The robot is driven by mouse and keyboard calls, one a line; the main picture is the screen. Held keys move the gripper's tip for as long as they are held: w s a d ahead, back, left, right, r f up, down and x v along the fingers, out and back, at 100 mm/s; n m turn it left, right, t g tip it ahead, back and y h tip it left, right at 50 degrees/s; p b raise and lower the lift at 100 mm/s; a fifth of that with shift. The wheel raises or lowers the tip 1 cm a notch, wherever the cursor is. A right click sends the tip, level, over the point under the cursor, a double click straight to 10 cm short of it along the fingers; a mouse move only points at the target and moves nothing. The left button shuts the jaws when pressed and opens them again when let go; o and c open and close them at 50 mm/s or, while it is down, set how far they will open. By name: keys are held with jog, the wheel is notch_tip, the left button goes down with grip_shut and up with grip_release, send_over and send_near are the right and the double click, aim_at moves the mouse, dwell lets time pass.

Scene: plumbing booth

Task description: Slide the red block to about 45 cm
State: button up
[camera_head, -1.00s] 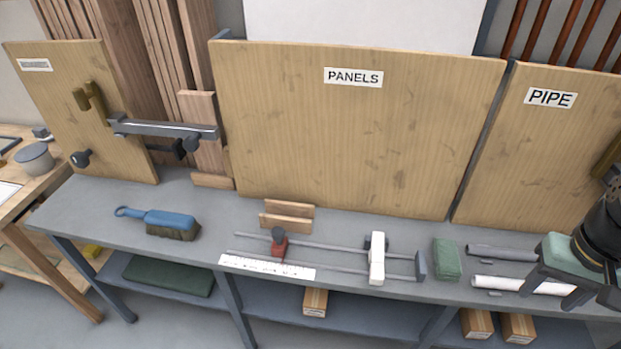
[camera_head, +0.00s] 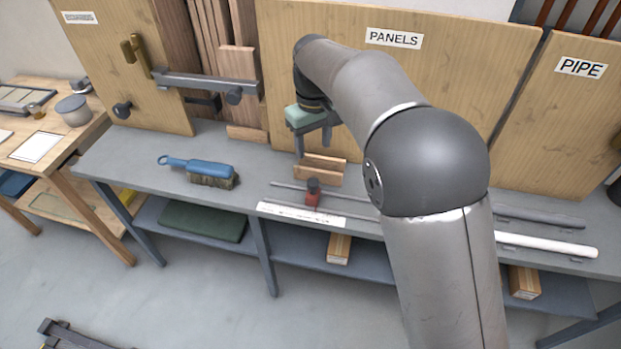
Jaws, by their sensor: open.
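The red block (camera_head: 313,196) with its dark knob sits on the two thin rails (camera_head: 290,186) on the grey bench. It is near the left end of the rails. A white ruler strip (camera_head: 300,214) lies along the front of the rails; its marks are too small to read. My gripper (camera_head: 313,146), with a green body, is open and points down above and behind the block, near the small wooden holder (camera_head: 320,168). It appears apart from the block. My arm hides the right part of the rails and the white block there.
A blue-handled brush (camera_head: 205,172) lies on the bench at left. Upright boards marked PANELS (camera_head: 480,80) and PIPE (camera_head: 570,120) stand behind. A grey bar (camera_head: 205,81) juts from the left board. White and grey pipes lie at right.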

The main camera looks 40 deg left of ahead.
aim_at(313, 181)
notch_tip(313, 181, down, 13)
jog(key=shift+r+p, duration=0.2)
jog(key=shift+p, duration=0.1)
